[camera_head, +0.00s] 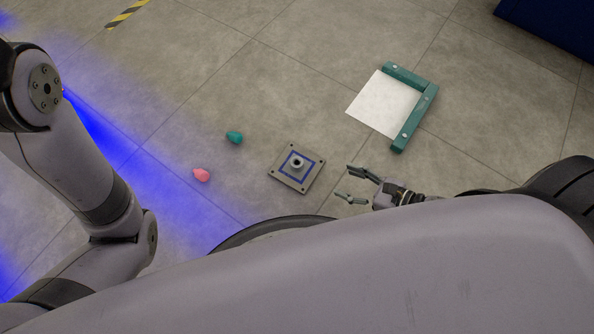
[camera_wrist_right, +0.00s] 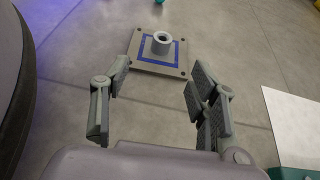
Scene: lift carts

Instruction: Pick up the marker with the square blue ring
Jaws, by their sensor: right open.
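The marker with the square blue ring (camera_head: 284,179) lies on the floor in the middle of the head view. It is a grey square plate with a blue square outline, a hole at each corner and a short hollow grey post (camera_head: 297,162) in the centre. My right gripper (camera_head: 352,183) is open and empty, just right of the plate and apart from it. In the right wrist view the plate (camera_wrist_right: 176,68) shows beyond the two spread fingers (camera_wrist_right: 158,85), with its post (camera_wrist_right: 161,43) between them. My left arm comes in at the left; its gripper does not show.
A teal lump (camera_head: 234,137) and a pink lump (camera_head: 201,175) lie on the floor left of the plate. A white panel with a teal bracket (camera_head: 428,105) lies at the upper right. A dark blue object (camera_head: 560,22) stands at the top right corner. Floor above the plate is clear.

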